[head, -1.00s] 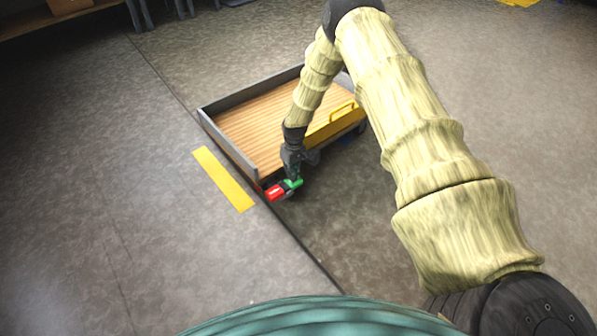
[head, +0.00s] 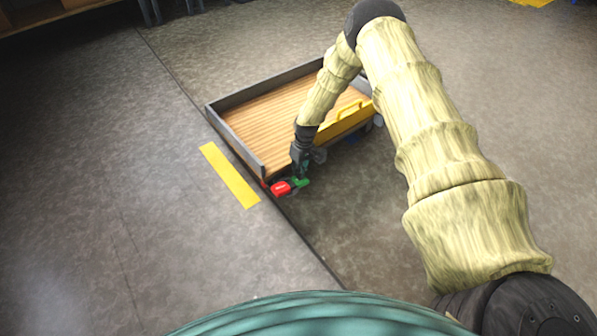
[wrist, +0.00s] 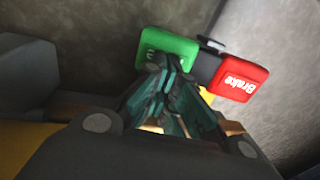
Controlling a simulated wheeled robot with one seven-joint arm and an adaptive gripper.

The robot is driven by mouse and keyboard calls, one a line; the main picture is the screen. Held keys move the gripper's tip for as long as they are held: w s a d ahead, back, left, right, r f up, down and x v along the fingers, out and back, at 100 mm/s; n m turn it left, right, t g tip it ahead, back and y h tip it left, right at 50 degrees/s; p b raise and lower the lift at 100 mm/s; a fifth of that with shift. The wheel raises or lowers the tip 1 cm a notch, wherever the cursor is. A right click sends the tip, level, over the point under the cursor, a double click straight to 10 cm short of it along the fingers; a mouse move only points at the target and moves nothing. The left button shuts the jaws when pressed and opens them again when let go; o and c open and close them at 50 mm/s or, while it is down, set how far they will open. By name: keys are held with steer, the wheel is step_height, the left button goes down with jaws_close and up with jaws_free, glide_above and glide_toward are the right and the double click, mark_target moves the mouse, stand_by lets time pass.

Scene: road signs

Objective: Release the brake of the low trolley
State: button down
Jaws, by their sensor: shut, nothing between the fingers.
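The low trolley (head: 262,165) stands on the floor, with a wooden deck, grey side rails and a yellow front edge with a handle. At its near corner is a brake pedal with a red part (head: 281,188) and a green part (head: 302,182). In the wrist view the red part (wrist: 239,79) reads "Brake"; the green part (wrist: 166,47) has white lettering mostly hidden by my fingers. My gripper (wrist: 165,75) is shut and empty, its fingertips at the lower edge of the green part. I cannot tell whether they touch it. It also shows in the head view (head: 301,172).
A yellow floor strip (head: 229,175) lies left of the trolley. A dark seam runs along the floor beside it. A shelf with a cardboard box (head: 85,3) is at the far upper left. The floor on the near left is clear.

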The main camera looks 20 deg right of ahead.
steer(key=shift+r, duration=0.1)
steer(key=d+r+p, duration=0.3)
steer(key=r+p, duration=0.3)
steer(key=r, duration=0.7)
steer(key=shift+w+r, duration=0.25)
steer(key=shift+w, duration=0.1)
steer(key=s+a+f+m, duration=0.1)
steer(key=s+a+f, duration=0.25)
steer(key=s, duration=0.45)
steer(key=s+a+f, duration=0.3)
steer(key=s+a, duration=0.1)
steer(key=s, duration=0.4)
steer(key=s+a+f+m, duration=0.1)
steer(key=s+a+f, duration=0.3)
steer(key=s, duration=0.4)
steer(key=s+a+r+m+h, duration=0.1)
steer(key=s+r, duration=0.2)
steer(key=s, duration=0.9)
steer(key=s+a+r+h, duration=0.1)
steer(key=s+r, duration=0.1)
steer(key=s, duration=1)
step_height(320, 180, up, 34)
steer(key=p, duration=3.3)
steer(key=shift+s+f, duration=0.25)
steer(key=shift+s, duration=0.05)
